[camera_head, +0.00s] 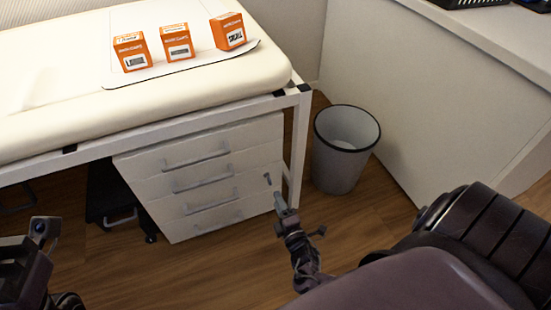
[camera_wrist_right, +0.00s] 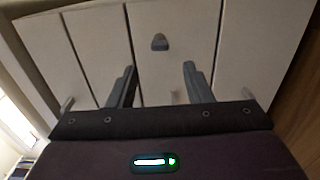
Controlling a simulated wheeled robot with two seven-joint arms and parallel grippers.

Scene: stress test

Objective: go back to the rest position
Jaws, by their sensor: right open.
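My right gripper (camera_head: 273,188) is in front of the right side of the white drawer unit, low beside the bed's leg. In the right wrist view its two fingers (camera_wrist_right: 156,85) stand apart with nothing held between them. The pale drawer fronts (camera_wrist_right: 95,45) fill the view beyond them. A small dark grey piece (camera_wrist_right: 160,42) shows against a drawer front past the fingertips; I cannot tell what it is. Part of my left arm shows at the bottom left of the head view, but its fingers cannot be made out.
The white drawer unit (camera_head: 220,180) stands under a cream padded bed (camera_head: 60,95). Three orange boxes (camera_head: 130,52) (camera_head: 177,42) (camera_head: 228,31) stand on the bed. A grey bin (camera_head: 340,165) is right of the bed leg. A white counter (camera_head: 430,90) is at the right.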

